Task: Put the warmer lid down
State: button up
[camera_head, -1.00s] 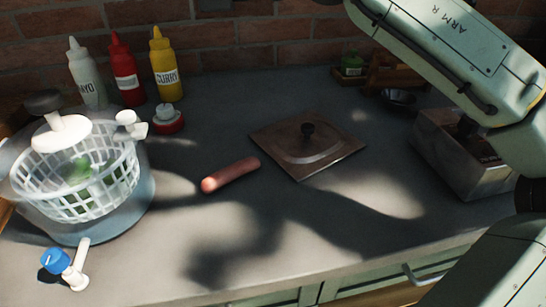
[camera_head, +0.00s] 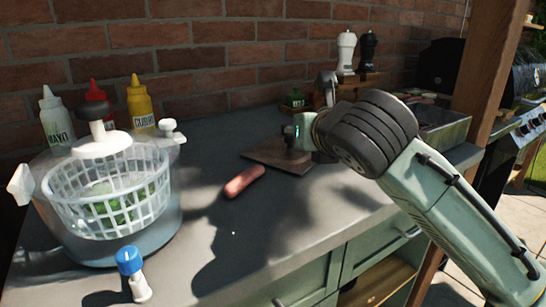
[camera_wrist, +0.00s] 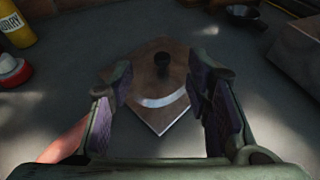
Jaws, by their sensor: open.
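The warmer lid (camera_head: 276,156) is a flat brown square plate lying on the grey counter. In the wrist view the lid (camera_wrist: 150,112) shows its dark round knob (camera_wrist: 162,62) between and beyond my fingers. My gripper (camera_wrist: 160,78) is open with nothing between its padded fingers. In the head view my gripper (camera_head: 297,132) is at the lid, and it and my arm hide the knob and part of the plate. I cannot tell whether a finger touches the lid. The metal warmer (camera_head: 446,131) stands to the right, partly behind my arm.
A sausage (camera_head: 244,181) lies left of the lid. A white basket spinner (camera_head: 107,192) and a blue-capped shaker (camera_head: 132,272) stand at the left. Sauce bottles (camera_head: 140,104) are by the brick wall. Two mills (camera_head: 346,53) stand at the back. The front middle counter is clear.

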aim_at(291, 138)
jog(key=shift+s+d+f+g, duration=0.2)
jog(key=shift+s+f+g, duration=0.15)
jog(key=shift+f, duration=0.4)
jog(key=shift+w+f, duration=0.2)
jog(key=shift+f, duration=0.1)
jog(key=x, duration=0.4)
jog(key=shift+d, duration=0.1)
jog(key=shift+p+x, duration=0.4)
jog(key=shift+x, duration=2.7)
jog(key=shift+r, duration=0.1)
jog(key=shift+c, duration=0.4)
grip_shut()
jog(key=shift+r, duration=0.1)
